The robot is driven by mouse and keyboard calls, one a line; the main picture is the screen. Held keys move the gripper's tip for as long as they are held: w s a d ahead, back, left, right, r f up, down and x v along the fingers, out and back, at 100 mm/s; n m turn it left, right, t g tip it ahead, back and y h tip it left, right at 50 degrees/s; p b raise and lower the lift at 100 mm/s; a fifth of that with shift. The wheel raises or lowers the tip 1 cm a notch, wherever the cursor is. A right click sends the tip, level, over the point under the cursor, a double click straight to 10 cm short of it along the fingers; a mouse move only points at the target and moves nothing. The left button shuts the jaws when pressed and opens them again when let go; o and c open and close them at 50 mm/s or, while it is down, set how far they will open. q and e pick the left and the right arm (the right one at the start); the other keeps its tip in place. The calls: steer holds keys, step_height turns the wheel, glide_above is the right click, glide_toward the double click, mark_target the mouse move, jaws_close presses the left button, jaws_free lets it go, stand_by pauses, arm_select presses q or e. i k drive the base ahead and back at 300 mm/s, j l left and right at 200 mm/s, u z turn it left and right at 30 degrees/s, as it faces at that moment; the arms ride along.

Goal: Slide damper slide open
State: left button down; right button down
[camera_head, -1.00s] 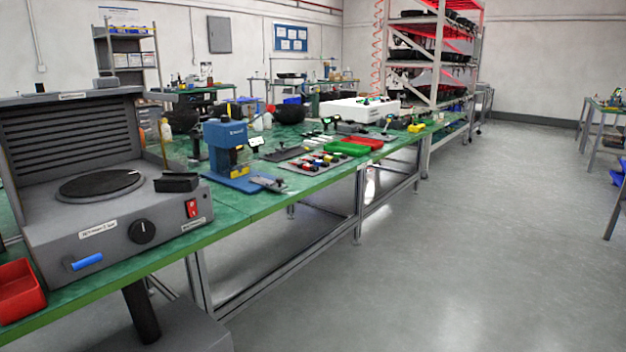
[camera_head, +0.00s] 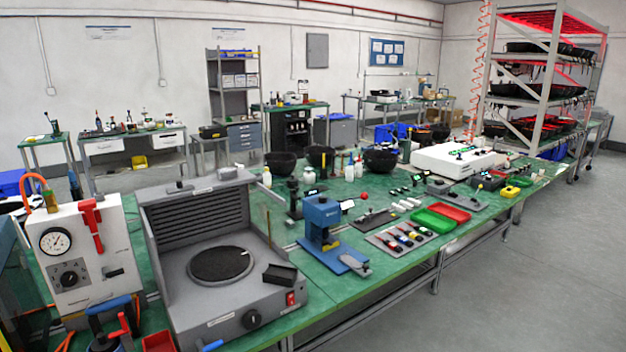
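A grey bench unit (camera_head: 200,304) with a round black plate (camera_head: 220,265) stands on the green bench at the left. Its louvred back panel (camera_head: 195,222) rises behind the plate, with a small dark piece (camera_head: 180,187) and a grey block (camera_head: 228,173) on its top edge. A blue handle (camera_head: 210,346) shows at the bottom of the unit's front, partly cut off by the frame. I cannot tell which of these parts is the damper slide, or whether it is open. Neither of my grippers is in view.
A white gauge box (camera_head: 88,255) with a red lever stands left of the unit. A blue press (camera_head: 322,222), a tool mat, a green tray (camera_head: 434,220) and a red tray (camera_head: 451,211) stand to the right. The floor at the right is clear.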

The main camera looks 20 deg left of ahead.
mark_target(179, 188)
steer(key=u, duration=1.2)
